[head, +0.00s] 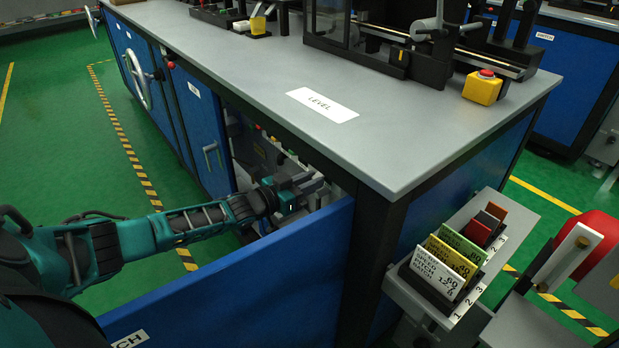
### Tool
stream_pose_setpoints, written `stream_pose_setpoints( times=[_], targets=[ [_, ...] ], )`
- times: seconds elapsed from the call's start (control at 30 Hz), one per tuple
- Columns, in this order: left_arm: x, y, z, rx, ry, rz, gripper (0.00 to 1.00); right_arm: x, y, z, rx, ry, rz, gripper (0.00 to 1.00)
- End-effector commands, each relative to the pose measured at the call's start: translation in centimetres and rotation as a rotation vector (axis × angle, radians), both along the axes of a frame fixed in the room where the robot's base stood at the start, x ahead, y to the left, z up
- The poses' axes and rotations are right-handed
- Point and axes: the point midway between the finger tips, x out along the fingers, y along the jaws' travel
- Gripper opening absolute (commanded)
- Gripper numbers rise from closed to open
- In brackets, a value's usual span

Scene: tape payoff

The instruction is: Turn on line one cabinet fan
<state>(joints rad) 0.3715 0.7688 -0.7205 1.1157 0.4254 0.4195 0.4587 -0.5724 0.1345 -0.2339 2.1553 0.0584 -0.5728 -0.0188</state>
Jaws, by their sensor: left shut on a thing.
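My left gripper (318,184) reaches over the open blue door (270,272) into the cabinet under the grey bench. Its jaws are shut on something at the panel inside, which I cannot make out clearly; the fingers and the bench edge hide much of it. The cabinet's inner panel (262,148) shows behind and to the left of the gripper, with several small coloured parts along its top. I cannot tell which part is the fan control, and no fan is clearly visible. My right gripper does not show.
The bench top (235,60) overhangs the cabinet; its front edge runs close above my left gripper. The open door stands just below the arm. A rack of coloured cards (447,262) is at the right. A red-buttoned yellow box (483,88) sits on the bench. Green floor is clear at left.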

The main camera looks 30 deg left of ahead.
Motion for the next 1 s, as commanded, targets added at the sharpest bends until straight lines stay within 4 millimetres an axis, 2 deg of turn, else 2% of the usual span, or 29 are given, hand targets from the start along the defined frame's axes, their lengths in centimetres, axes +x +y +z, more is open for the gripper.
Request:
stream_pose_setpoints(
  times=[0.03, 0.07, 0.13, 0.27, 0.6, 1.0],
  targets=[
    [0.0, 0.0, 0.9, 0.012, 0.026, 0.000, 0.00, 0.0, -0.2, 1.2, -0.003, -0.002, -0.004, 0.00],
    [-0.1, 0.0, 1.1, 0.018, 0.043, -0.001, 0.00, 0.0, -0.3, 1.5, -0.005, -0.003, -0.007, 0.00],
    [-0.1, 0.1, 1.5, 0.034, 0.088, 0.000, 0.00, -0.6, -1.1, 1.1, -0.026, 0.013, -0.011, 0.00],
    [-0.1, 0.1, 2.0, 0.066, 0.177, 0.000, 0.00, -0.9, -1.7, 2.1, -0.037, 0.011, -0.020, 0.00],
    [0.0, 0.1, 2.7, 0.130, 0.355, -0.001, 0.00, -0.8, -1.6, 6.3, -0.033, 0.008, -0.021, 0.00],
    [0.2, 0.1, 3.0, 0.172, 0.479, 0.002, 0.00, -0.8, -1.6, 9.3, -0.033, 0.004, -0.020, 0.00]
  ],
)
